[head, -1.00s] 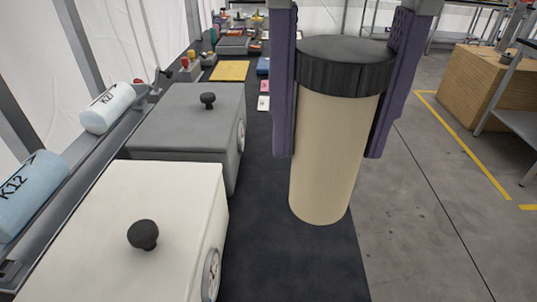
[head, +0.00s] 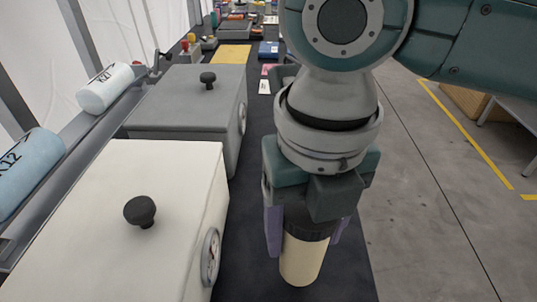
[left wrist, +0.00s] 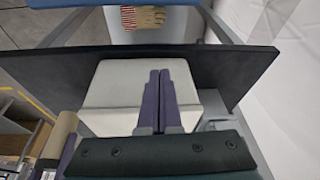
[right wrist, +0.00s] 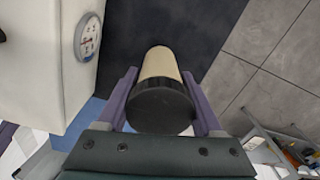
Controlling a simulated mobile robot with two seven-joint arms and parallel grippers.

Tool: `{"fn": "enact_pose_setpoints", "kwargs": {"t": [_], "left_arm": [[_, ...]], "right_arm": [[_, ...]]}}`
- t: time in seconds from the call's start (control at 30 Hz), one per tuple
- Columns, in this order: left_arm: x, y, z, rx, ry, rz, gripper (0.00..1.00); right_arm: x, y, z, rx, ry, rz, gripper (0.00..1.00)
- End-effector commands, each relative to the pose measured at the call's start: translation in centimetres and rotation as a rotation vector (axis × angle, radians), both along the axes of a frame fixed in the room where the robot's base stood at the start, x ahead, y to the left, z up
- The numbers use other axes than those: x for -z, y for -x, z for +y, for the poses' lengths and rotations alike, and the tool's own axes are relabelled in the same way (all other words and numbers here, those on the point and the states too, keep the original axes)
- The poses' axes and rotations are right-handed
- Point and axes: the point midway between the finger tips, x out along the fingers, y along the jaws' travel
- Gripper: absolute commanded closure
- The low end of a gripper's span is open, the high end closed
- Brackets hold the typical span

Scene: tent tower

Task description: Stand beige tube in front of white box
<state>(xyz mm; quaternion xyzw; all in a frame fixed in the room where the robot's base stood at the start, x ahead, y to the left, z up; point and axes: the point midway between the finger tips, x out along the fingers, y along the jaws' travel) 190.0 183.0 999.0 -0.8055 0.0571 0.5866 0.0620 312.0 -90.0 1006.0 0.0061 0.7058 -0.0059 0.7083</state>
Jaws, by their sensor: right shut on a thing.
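The beige tube (head: 303,262) has a black cap and is upright beside the dial side of the white box (head: 90,220), apart from it. My right gripper (head: 306,238) points down with its purple fingers on either side of the cap. The right wrist view also shows the tube (right wrist: 161,64) between the fingers. Whether its base touches the dark table I cannot tell. The white box has a black knob on top. My left gripper (left wrist: 160,78) is shut and empty, its two fingers together over the white box (left wrist: 115,85); it is out of the head view.
A grey box (head: 185,105) with a knob stands behind the white box. A rail with labelled rolls (head: 104,87) runs along the left. The dark table (head: 250,190) is bare around the tube; its right edge is close.

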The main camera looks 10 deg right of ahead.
Motion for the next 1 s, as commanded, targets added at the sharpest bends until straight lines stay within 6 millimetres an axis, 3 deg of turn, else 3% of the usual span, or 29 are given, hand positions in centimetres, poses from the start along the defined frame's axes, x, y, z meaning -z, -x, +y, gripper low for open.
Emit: {"fn": "enact_pose_setpoints", "kwargs": {"t": [0.23, 0.67, 0.7, 0.93, 1.0], "left_arm": [[0.5, 0.0, -0.1, -0.004, 0.005, 0.000, 1.00], [0.8, 0.0, -0.1, -0.001, 0.003, -0.001, 1.00], [0.7, 0.0, 0.0, -0.001, 0.001, -0.001, 1.00], [0.7, 0.0, 0.1, 0.004, -0.005, -0.001, 1.00], [0.7, 0.0, 0.1, 0.004, -0.006, -0.001, 1.00]], "right_arm": [[3.8, 0.1, 0.0, 0.001, 0.002, 0.003, 0.95], [4.4, 0.1, 0.0, 0.001, 0.002, 0.001, 0.95], [4.3, 0.1, 0.0, 0.000, 0.002, 0.001, 0.28], [4.3, 0.1, 0.0, 0.001, 0.002, 0.002, 0.02], [4.3, 0.1, 0.0, 0.001, 0.002, 0.002, 0.02]]}}
